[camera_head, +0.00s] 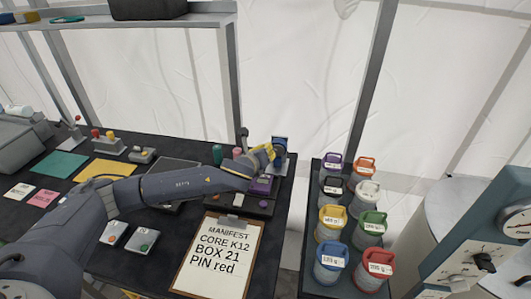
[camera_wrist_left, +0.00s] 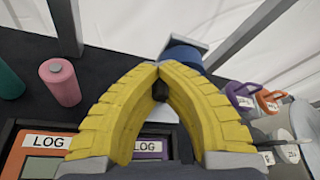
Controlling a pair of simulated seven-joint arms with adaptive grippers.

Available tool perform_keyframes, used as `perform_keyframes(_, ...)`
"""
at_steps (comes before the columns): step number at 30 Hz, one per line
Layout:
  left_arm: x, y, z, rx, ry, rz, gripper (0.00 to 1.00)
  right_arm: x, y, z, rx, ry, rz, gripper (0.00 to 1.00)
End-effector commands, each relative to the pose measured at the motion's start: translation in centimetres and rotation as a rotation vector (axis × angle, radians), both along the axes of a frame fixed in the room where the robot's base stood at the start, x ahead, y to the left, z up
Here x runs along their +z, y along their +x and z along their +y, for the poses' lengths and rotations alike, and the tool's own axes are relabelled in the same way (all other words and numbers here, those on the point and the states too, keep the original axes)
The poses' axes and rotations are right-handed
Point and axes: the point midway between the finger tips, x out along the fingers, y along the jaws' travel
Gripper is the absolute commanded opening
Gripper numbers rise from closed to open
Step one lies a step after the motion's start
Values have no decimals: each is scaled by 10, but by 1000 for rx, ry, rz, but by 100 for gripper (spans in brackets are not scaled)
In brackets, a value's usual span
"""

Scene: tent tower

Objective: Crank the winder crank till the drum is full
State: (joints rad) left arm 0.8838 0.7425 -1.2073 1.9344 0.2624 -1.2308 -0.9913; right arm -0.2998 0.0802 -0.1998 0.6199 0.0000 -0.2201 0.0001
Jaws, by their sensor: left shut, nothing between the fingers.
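The winder (camera_head: 280,143) stands at the back right corner of the dark table, with a blue part on a grey body. In the left wrist view its blue part (camera_wrist_left: 185,52) shows just behind my fingertips. A small dark knob, possibly the crank's handle, shows in the gap below the fingertips; I cannot tell if they touch it. My left gripper (camera_head: 268,153) is at the winder's near left side. In the left wrist view its yellow fingers (camera_wrist_left: 158,68) meet at the tips with nothing held. The fingers hide much of the winder, and how full the drum is cannot be seen. My right gripper is not in view.
A pink cylinder (camera_wrist_left: 60,82) and a green cylinder (camera_wrist_left: 8,80) stand left of the gripper. Boxes labelled LOG lie below it. A manifest clipboard (camera_head: 218,255) lies at the table's front. Several coloured-lid canisters stand on a separate rack (camera_head: 312,270) to the right.

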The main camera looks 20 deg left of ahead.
Motion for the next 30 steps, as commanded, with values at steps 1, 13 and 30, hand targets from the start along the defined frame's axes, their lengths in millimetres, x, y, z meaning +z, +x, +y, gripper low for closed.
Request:
perform_keyframes(1,2,-1,-5,-6,39,5,0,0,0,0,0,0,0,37)
perform_keyframes(13,13,-1,-12,-7,418,36,0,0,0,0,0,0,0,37)
perform_keyframes(30,22,0,-25,-7,858,69,0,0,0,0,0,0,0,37)
